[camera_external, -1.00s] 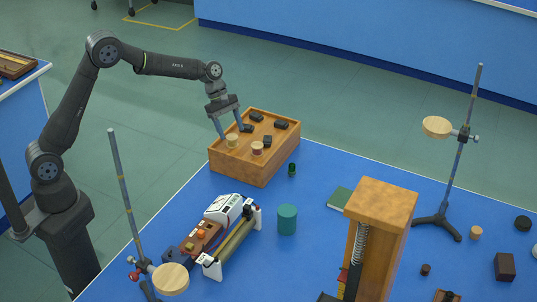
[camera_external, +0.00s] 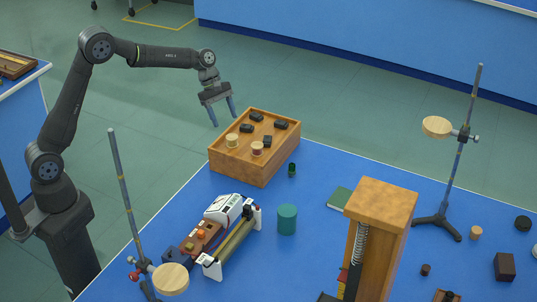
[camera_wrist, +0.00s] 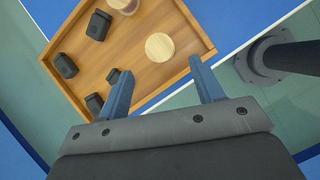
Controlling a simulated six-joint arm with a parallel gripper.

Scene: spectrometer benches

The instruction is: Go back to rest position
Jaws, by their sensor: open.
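My gripper (camera_external: 222,111) is open and empty. It hangs in the air above and behind the left back edge of the wooden box (camera_external: 240,170). In the wrist view its two blue fingers (camera_wrist: 163,88) stand apart over the near rim of the box (camera_wrist: 187,22), with nothing between them. The box holds several black blocks (camera_external: 281,125) and two round wooden-topped pieces, one pale (camera_external: 232,141) and one with a reddish side (camera_external: 257,148).
A spectrometer-like instrument (camera_external: 230,235), a teal cylinder (camera_external: 287,220) and a tall wooden stand (camera_external: 381,200) occupy the blue table. Metal rod stands rise at left (camera_external: 122,185) and right (camera_external: 459,160). The air above the box is free.

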